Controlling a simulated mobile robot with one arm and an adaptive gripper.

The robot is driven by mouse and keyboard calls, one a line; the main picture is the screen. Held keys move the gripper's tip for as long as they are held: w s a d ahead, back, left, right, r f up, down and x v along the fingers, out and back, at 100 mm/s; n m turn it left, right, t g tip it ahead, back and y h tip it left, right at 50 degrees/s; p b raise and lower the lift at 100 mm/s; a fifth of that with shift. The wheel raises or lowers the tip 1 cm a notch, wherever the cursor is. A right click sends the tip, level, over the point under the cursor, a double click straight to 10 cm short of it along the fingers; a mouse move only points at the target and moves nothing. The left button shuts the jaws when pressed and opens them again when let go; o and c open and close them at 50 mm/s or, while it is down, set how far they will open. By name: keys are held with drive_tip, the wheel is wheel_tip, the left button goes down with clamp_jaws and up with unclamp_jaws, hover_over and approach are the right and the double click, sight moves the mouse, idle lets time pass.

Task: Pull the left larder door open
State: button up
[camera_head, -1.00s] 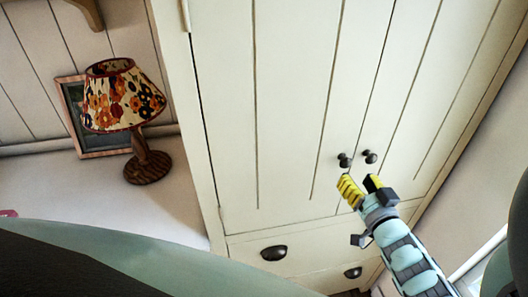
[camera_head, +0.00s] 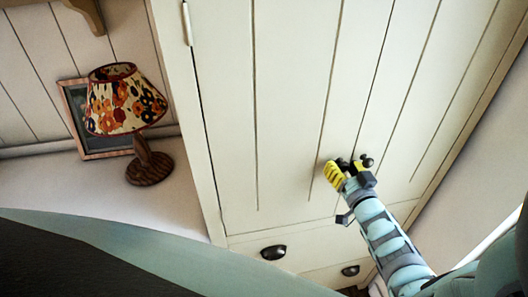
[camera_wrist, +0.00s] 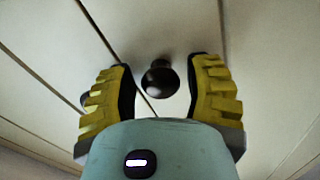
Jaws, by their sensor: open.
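The left larder door (camera_head: 290,110) is a cream plank panel and looks shut. Its dark round knob (camera_head: 342,163) is beside the seam with the right door (camera_head: 405,110). My gripper (camera_head: 348,173) is at this knob, open, with a yellow finger on the knob's left and a darker finger on its right. In the wrist view, a dark knob (camera_wrist: 160,80) sits between the two spread yellow fingers, with gaps on both sides. The right door's knob (camera_head: 367,161) is just outside my right finger.
A drawer with a dark cup handle (camera_head: 273,252) is below the doors, with another cup handle (camera_head: 350,270) nearby. A flowered lamp (camera_head: 125,105) and a framed picture (camera_head: 78,115) stand on the white surface (camera_head: 60,190) at left.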

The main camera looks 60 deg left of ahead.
clamp_jaws()
idle(0.4)
drive_tip(key=shift+d, duration=0.1)
